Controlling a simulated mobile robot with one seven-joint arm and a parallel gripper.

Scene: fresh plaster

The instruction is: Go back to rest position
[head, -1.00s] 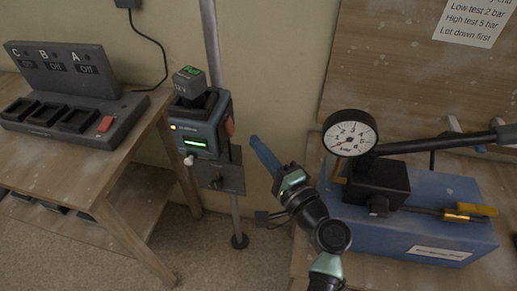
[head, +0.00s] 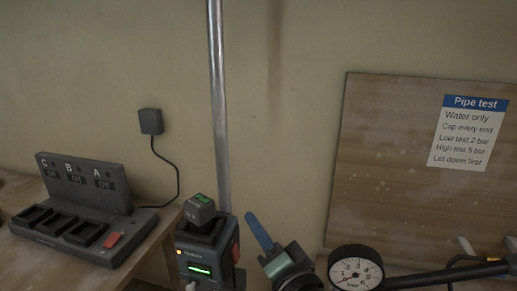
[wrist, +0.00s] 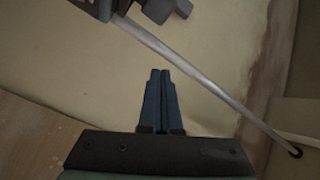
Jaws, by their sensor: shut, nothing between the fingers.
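My gripper (head: 260,232) shows at the lower middle of the head view, with its blue fingers pointing up and to the left. In the wrist view my gripper (wrist: 160,75) has its two blue fingers side by side and closed, with nothing between them. It is beside and to the right of the pole-mounted device (head: 207,262), apart from it as far as I can see. The lower part of my arm is cut off by the bottom of the head view.
The device carries a 12 V battery (head: 199,209) on top and hangs on a metal pole (head: 217,110). A charger (head: 75,215) with slots C, B and A stands on the left bench. A gauge (head: 355,268) is at lower right, below a "Pipe test" sign (head: 467,135).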

